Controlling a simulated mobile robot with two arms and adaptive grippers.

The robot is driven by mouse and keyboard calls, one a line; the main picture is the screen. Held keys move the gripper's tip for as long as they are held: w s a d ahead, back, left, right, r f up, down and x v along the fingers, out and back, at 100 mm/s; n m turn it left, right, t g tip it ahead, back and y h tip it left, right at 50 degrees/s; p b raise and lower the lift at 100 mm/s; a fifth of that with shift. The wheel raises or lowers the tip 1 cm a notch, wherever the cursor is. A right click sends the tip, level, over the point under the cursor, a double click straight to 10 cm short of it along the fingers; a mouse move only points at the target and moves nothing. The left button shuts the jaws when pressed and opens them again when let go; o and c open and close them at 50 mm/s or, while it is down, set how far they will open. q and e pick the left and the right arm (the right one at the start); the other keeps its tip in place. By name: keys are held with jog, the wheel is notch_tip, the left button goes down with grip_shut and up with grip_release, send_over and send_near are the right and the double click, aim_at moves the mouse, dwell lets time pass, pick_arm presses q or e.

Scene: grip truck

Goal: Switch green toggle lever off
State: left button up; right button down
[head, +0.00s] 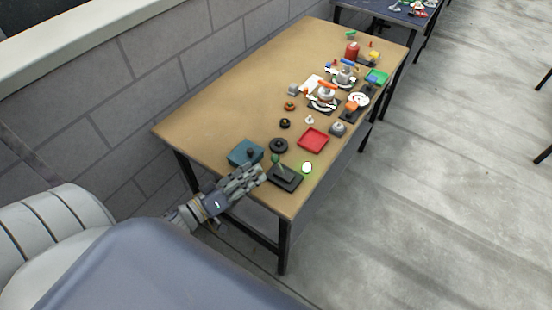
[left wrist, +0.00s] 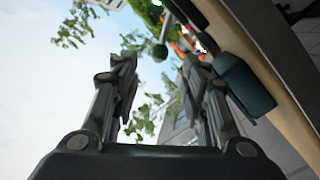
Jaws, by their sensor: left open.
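The green toggle lever (head: 276,160) stands on a black base (head: 286,178) at the near end of the brown table (head: 205,120). My left gripper (head: 262,172) is just left of the lever, close to the base. The gripper is open and empty. My right gripper is not in view.
A teal box (head: 240,156) lies just behind the gripper and also shows in the left wrist view (left wrist: 243,85). A black round part (head: 279,145) and a red tray (head: 313,139) are beyond the lever. Several other parts crowd the far end. The table's left side is clear.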

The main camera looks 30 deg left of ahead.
aim_at(275, 158)
pick_arm(q)
jog(key=b+x, duration=0.2)
jog(key=x, duration=0.5)
jog(key=shift+w+d, duration=0.1)
jog(key=shift+w, duration=0.25)
jog(key=shift+w+d, duration=0.25)
jog(key=shift+w, duration=0.35)
jog(key=shift+c, duration=0.6)
grip_shut()
